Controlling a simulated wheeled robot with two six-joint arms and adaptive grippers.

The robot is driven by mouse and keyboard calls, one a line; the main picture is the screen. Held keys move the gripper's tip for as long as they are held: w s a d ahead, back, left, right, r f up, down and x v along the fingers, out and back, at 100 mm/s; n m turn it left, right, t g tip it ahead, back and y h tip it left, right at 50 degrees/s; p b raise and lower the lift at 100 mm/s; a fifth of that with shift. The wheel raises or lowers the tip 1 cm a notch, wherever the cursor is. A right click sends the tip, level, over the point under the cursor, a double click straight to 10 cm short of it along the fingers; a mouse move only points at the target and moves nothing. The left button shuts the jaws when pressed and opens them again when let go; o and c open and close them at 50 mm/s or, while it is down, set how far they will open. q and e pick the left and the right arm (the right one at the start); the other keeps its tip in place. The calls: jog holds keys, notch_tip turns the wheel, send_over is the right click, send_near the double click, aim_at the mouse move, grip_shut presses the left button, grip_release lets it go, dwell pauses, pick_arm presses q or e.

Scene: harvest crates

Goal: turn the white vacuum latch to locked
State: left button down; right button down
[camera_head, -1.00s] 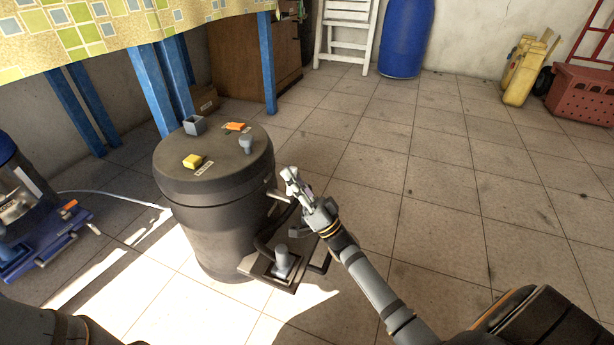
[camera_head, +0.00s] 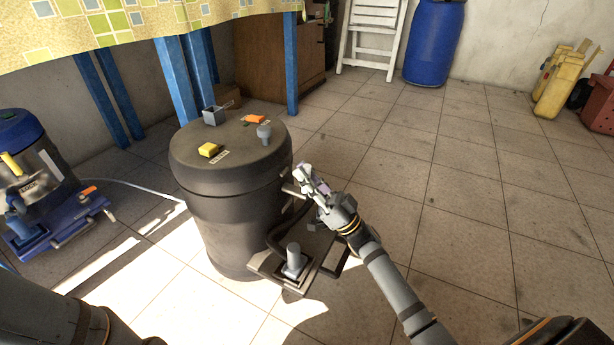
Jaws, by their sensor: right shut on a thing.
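The dark grey drum-shaped vacuum (camera_head: 225,225) stands upright on the tiled floor left of centre. A short pale bar, seemingly the white latch (camera_head: 289,189), sticks out from its upper right side. My right gripper (camera_head: 308,180) reaches in from the lower right and is shut at this bar, beside the drum wall. The fingers hide much of the latch, so its exact angle cannot be read. My left arm (camera_head: 60,318) shows at the lower left; its gripper is out of view.
On the lid are a yellow block (camera_head: 209,150), an orange piece (camera_head: 255,119), a grey knob (camera_head: 264,133) and a small grey box (camera_head: 214,115). A bracket with a grey post (camera_head: 294,262) juts out below my right gripper. A blue vacuum (camera_head: 40,170) stands left.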

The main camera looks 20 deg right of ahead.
jog(key=c, duration=1.3)
grip_release()
notch_tip(320, 180, up, 10)
jog(key=shift+r, duration=0.1)
